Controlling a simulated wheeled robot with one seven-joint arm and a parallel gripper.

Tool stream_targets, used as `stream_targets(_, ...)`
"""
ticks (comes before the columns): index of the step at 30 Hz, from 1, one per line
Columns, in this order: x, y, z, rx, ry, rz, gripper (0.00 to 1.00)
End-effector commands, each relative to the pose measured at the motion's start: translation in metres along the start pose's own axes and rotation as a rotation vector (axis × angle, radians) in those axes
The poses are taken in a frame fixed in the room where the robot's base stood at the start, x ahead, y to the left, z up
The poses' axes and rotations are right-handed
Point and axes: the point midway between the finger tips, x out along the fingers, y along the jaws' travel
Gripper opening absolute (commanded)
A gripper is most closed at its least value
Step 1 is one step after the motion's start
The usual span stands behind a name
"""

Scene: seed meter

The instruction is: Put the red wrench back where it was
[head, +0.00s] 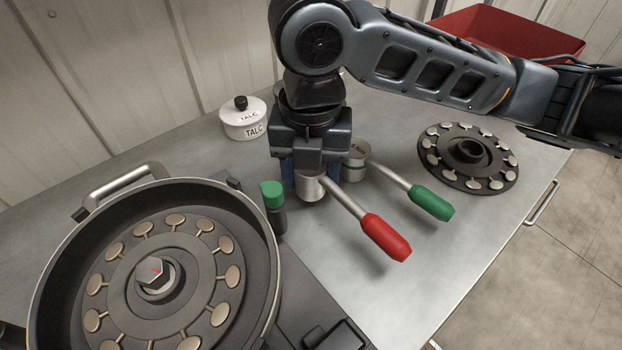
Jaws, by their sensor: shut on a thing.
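The red wrench has a red handle (385,237), a grey shaft and a round metal head. It lies to the right of the seed meter housing, with its handle pointing toward the lower right. My gripper (311,172) points down and is shut on the red wrench's head, hiding its upper part. I cannot tell whether the wrench touches the table. A green-handled wrench (431,203) lies just behind and to the right, its labelled round head partly hidden beside my gripper.
The open seed meter housing (268,240) holds a disc (165,265) with a central hex bolt. A green-capped bottle (272,195) stands close left of my gripper. A talc pot (243,120), a loose disc (468,155) and a red bin (500,35) are farther back. The front-right table (455,270) is clear.

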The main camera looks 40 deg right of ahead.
Motion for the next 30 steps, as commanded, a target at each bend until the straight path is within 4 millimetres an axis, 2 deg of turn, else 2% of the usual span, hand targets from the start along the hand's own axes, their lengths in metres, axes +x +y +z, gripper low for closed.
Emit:
stream_targets(3, 0.015, 0.0, 0.0, 0.003, 0.001, 0.0, 0.0)
stream_targets(6, 0.021, 0.0, 0.0, 0.0, 0.0, 0.001, 0.0)
stream_targets(18, 0.026, 0.0, 0.0, 0.0, 0.0, 0.001, 0.0)
stream_targets(19, 0.025, 0.0, 0.0, 0.0, 0.0, 0.001, 0.54)
stream_targets(26, 0.025, 0.0, 0.0, 0.0, 0.0, 0.001, 0.76)
stream_targets(30, 0.025, 0.0, 0.0, 0.0, 0.0, 0.001, 0.78)
